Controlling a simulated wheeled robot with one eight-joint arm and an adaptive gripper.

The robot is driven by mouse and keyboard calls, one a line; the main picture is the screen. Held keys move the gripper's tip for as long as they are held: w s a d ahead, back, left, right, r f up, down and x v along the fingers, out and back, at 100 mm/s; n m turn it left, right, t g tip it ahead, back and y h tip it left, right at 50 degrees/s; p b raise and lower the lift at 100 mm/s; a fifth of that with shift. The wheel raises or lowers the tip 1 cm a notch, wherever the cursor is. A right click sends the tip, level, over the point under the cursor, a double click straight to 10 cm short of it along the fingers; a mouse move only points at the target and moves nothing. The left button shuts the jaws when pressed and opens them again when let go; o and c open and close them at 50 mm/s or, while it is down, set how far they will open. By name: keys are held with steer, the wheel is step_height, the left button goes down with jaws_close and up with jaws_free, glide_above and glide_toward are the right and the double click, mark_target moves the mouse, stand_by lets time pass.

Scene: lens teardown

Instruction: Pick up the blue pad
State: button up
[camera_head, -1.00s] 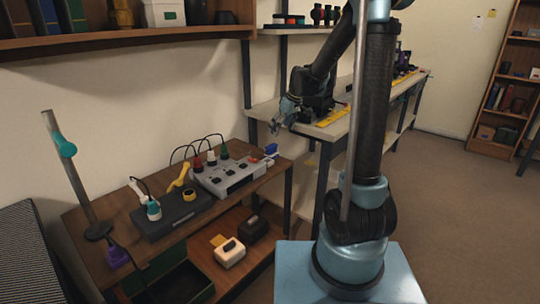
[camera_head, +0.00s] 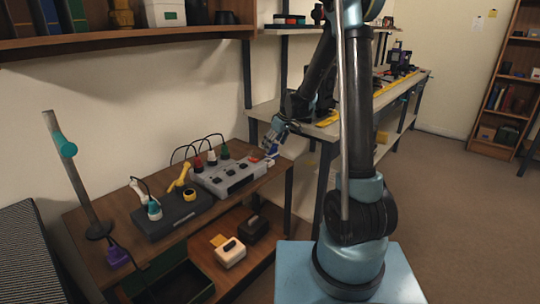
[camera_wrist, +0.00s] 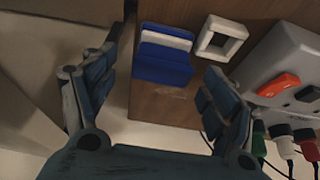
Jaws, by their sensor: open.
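The blue pad (camera_wrist: 165,68) is a small blue block with a white band across it. It lies at the edge of the brown wooden bench (camera_wrist: 160,108) in the wrist view. My gripper (camera_wrist: 161,62) is open, with one finger on each side of the pad in the picture. I see no finger touching the pad, and its height above it cannot be told. In the head view my gripper (camera_head: 273,141) hangs over the right end of the bench, at the pad, which is mostly hidden there.
A white square frame (camera_wrist: 222,38) lies right of the pad. Beyond it stands a grey box (camera_head: 228,178) with an orange switch (camera_wrist: 279,84) and coloured plugs with cables. A black case (camera_head: 172,214) and a lamp post (camera_head: 80,185) stand further left.

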steer(key=shift+x, duration=1.35)
steer(key=shift+r, duration=0.1)
steer(key=shift+c, duration=0.5)
steer(key=c, duration=1.2)
steer(key=shift+o, duration=0.2)
steer(key=shift+r, duration=0.1)
step_height(320, 180, up, 10)
steer(key=shift+f, duration=0.1)
